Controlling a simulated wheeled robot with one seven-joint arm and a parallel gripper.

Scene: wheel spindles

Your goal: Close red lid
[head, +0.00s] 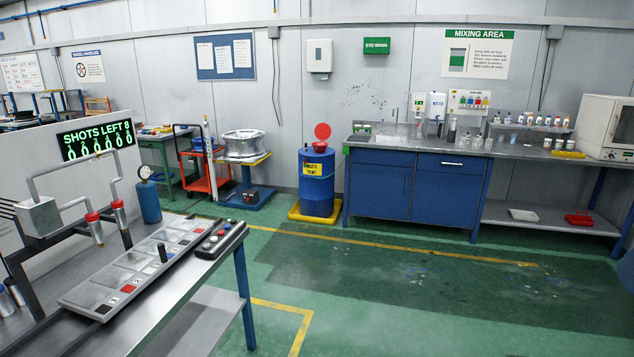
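The red lid (322,131) stands raised, roughly upright, above a blue drum (316,190) against the back wall. A red funnel-like opening (319,147) shows on top of the drum, just below the lid. The drum has a yellow label on its front and stands on a yellow pallet (314,215). My gripper is not in view, so its state does not show.
A metal workbench (150,318) with a panel and nozzles fills the left foreground. A blue cabinet with a sink (412,185) stands right of the drum. A wheel on a stand (244,145) is left of it. Open green floor (400,280) lies in front.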

